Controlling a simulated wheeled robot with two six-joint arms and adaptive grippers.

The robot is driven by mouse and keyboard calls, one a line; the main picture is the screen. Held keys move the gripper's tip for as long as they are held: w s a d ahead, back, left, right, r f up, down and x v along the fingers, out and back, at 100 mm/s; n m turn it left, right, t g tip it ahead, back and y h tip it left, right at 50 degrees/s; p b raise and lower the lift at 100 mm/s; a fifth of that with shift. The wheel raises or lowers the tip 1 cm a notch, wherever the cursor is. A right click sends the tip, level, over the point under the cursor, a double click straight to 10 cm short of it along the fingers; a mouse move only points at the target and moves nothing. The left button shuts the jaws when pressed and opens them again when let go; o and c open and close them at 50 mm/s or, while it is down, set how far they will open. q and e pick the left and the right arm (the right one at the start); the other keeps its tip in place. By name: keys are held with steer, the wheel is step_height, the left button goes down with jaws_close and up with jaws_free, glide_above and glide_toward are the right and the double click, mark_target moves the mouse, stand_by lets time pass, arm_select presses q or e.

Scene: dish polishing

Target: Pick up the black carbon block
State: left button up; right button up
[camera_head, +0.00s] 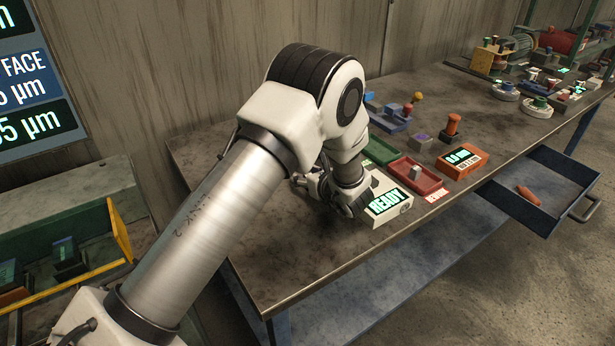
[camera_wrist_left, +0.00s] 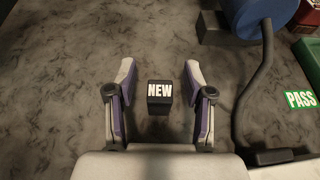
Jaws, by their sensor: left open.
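The black carbon block (camera_wrist_left: 159,103) sits on the worktable in the left wrist view, with a white "NEW" label on top. My left gripper (camera_wrist_left: 160,70) is open, with one finger on each side of the block and a visible gap on both sides. The block is between the fingers, and I cannot tell the exact height of the fingers over the table. In the head view my left gripper (camera_head: 318,186) is low over the table beside the white READY box (camera_head: 390,204), and the block is hidden there. My right gripper is not in view.
A red tray (camera_head: 418,176) and an orange display box (camera_head: 462,160) stand beyond. An open drawer (camera_head: 525,205) juts from the table front.

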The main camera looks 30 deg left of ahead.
arm_select(q)
steer(key=shift+w+a+f, duration=0.15)
steer(key=shift+a+f, duration=0.05)
steer(key=shift+a, duration=0.15)
steer(key=shift+d+r, duration=0.15)
steer(key=shift+d, duration=0.05)
jaws_close()
